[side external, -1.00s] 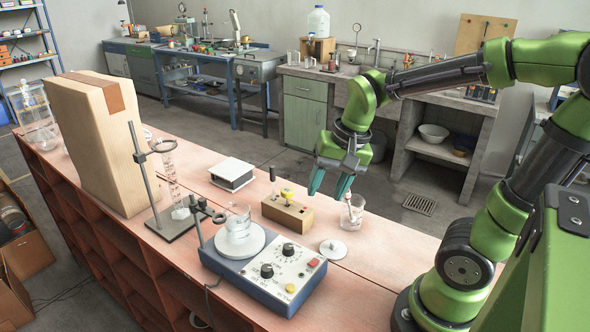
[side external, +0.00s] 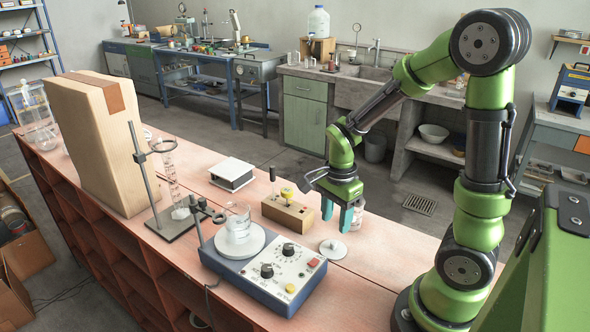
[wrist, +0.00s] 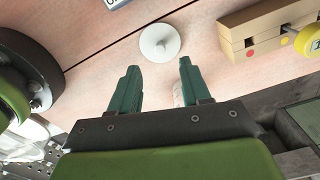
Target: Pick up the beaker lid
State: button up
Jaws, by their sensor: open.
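The beaker lid (side external: 333,249) is a small white disc with a central knob, lying flat on the pinkish bench right of the hot plate. In the wrist view the lid (wrist: 160,42) lies just beyond the fingertips, roughly between their lines. My gripper (side external: 336,220) has teal fingers, pointing down above the bench, a little behind the lid in the side view. In the wrist view my gripper (wrist: 158,70) is open with nothing between its fingers. A glass beaker (side external: 357,211) stands behind the fingers, mostly hidden by them. Another beaker (side external: 238,219) stands on the hot plate.
The blue-based hot plate stirrer (side external: 262,262) with knobs stands left of the lid. A ring stand (side external: 160,215) is further left. The bench right of the lid is clear.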

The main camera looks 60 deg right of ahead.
aim_at(334, 242)
jog(key=shift+f, duration=3.55)
grip_shut()
